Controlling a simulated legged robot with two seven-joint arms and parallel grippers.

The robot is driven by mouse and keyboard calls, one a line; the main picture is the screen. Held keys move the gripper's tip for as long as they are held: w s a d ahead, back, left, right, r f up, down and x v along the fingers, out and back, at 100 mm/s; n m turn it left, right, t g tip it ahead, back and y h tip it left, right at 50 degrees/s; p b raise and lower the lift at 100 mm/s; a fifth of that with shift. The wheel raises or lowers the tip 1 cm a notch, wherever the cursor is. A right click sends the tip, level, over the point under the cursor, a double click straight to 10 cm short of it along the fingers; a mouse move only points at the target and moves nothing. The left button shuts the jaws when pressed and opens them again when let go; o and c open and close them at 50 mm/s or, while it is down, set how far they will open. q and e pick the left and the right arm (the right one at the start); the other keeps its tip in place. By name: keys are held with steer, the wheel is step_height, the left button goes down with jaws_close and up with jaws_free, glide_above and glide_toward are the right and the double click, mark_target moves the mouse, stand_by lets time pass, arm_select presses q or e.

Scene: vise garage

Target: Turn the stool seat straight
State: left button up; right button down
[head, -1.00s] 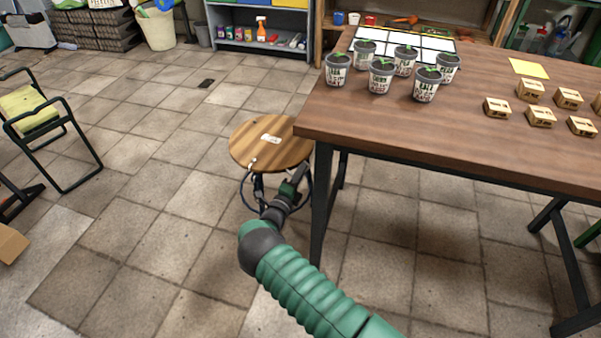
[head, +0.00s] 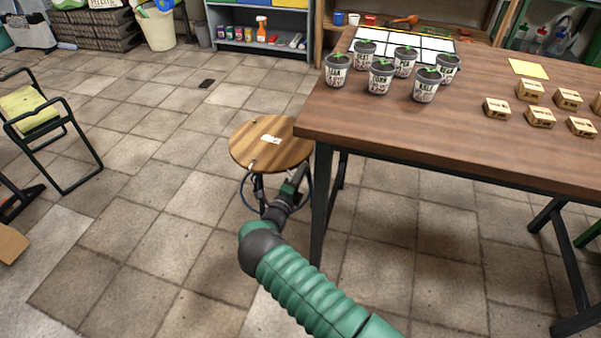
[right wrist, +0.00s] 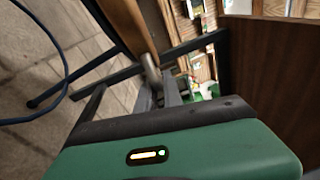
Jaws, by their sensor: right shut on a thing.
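The stool (head: 240,145) has a round wooden seat with striped grain and a small pale label (head: 271,139) lying at a slant on top. It stands at the left end of the workbench. My right gripper (head: 300,174) is at the front right edge of the seat, low beside the table leg. In the right wrist view, the seat's wooden edge (right wrist: 124,25) is at the top, with a grey metal peg (right wrist: 150,66) at the fingers. My right gripper (right wrist: 160,88) is shut there on a part of the seat; the exact contact is partly hidden. My left gripper is not in view.
The workbench (head: 400,125) overhangs close to the stool's right side, with its dark leg (head: 321,205) beside my right arm. Potted seedlings (head: 381,76) and small boxes (head: 540,116) stand on it. A folding chair (head: 40,120) is at left. Floor left of the stool is clear.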

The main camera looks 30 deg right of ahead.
steer(key=shift+d+r+n+t+y+p, duration=0.15)
steer(key=shift+d+n+t+y+p, duration=0.2)
steer(key=shift+d+p, duration=0.2)
steer(key=shift+d+n+t+y+p, duration=0.25)
steer(key=shift+d+n+t+p, duration=0.1)
steer(key=shift+t+p, duration=0.1)
steer(key=shift+d+f, duration=0.2)
steer(key=shift+d, duration=0.05)
steer(key=shift+w+f, duration=0.1)
steer(key=c, duration=1.5)
jaws_free()
